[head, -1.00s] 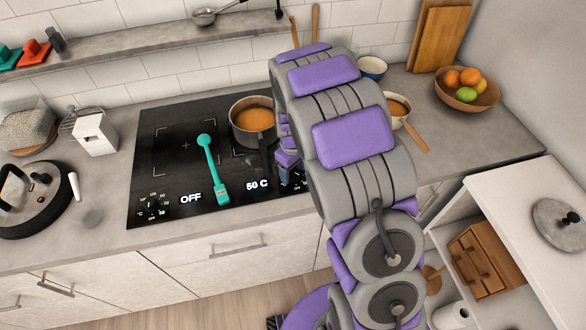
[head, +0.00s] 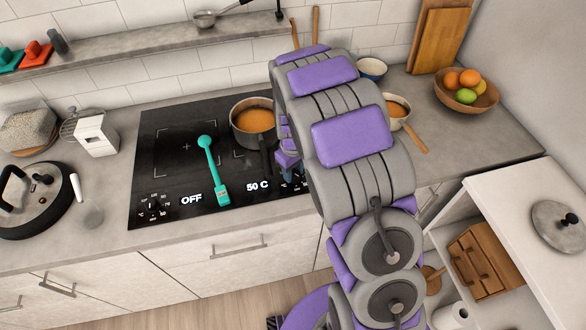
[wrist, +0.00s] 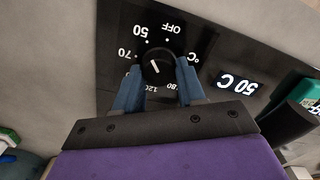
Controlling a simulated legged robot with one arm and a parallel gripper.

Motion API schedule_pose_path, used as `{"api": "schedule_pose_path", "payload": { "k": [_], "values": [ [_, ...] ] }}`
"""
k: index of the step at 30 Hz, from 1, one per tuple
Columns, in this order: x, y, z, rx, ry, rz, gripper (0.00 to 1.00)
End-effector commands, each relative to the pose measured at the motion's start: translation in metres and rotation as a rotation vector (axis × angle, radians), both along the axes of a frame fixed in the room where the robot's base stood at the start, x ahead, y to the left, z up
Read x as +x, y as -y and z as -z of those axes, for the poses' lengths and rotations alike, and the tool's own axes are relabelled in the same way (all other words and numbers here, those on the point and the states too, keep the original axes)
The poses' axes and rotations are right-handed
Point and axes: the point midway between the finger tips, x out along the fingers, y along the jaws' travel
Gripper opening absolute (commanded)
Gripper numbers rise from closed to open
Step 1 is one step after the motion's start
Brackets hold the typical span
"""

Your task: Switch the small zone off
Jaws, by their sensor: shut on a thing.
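The black cooktop (head: 165,135) has a left display (head: 191,200) reading OFF and a right display (head: 258,186) reading 50 C. In the wrist view the right zone's black knob (wrist: 157,66) sits in a ring of marks with OFF, 50 and 70, beside the 50 C display (wrist: 237,84). My gripper (wrist: 160,80) has its two blue fingers on either side of this knob and is shut on it. In the head view my arm hides most of this knob. The left knob (head: 153,206) is free.
A pot of orange soup (head: 254,120) stands on the right zone, close to my gripper. A teal spoon (head: 212,170) lies across the cooktop. A pan (head: 398,110) and a fruit bowl (head: 467,92) are on the right counter.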

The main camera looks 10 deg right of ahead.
Motion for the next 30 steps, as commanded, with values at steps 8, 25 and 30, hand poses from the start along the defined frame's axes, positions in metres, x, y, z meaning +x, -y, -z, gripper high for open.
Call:
{"api": "schedule_pose_path", "payload": {
  "k": [8, 25, 30],
  "values": [
    [-0.0004, 0.0007, -0.0022, 0.000, -0.002, 0.205, 0.09],
    [-0.0011, 0.0015, -0.0010, -0.002, -0.002, 0.625, 0.09],
    [-0.0009, 0.0016, -0.0003, -0.002, -0.001, 0.686, 0.09]
  ]
}}
